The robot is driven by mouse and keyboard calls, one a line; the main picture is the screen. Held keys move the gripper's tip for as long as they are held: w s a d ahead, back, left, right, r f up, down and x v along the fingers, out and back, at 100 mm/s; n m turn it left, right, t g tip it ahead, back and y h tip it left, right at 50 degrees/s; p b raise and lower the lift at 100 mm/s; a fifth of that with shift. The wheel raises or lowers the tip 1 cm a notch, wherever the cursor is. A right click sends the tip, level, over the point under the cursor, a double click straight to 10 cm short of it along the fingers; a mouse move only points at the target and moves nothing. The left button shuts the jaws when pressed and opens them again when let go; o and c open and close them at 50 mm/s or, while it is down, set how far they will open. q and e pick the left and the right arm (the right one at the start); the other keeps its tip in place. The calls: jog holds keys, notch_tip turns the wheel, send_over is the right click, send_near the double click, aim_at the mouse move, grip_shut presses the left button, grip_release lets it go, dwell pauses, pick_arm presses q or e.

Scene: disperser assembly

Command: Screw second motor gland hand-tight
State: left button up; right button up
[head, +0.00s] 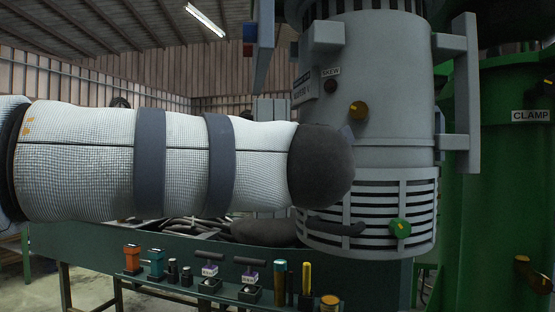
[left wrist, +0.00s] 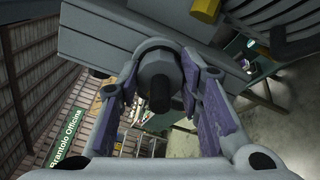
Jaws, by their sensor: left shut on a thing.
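The grey motor (head: 385,90) stands upright at the right of the head view, with a brass-yellow fitting (head: 358,111) and a dark round fitting (head: 330,86) on its side. My left arm reaches across to the motor, and its dark end hides my left gripper in the head view. In the left wrist view, my left gripper (left wrist: 160,75) has its purple-padded fingers shut on a grey round gland (left wrist: 159,66) with a dark core, set against a flat grey box face (left wrist: 105,40). The gland's thread is hidden. My right gripper is not in view.
A green bench (head: 85,247) runs below the arm, with an orange tool (head: 132,259), a teal tool (head: 156,263) and several small parts along its front. A large green structure (head: 500,190) stands at right.

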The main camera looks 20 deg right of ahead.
pick_arm(q)
jog(key=m, duration=0.4)
jog(key=shift+m, duration=2.2)
jog(key=o, duration=1.2)
jog(key=shift+c, duration=0.2)
jog(key=s+a, duration=0.1)
jog(key=s, duration=0.6)
jog(key=shift+s, duration=0.25)
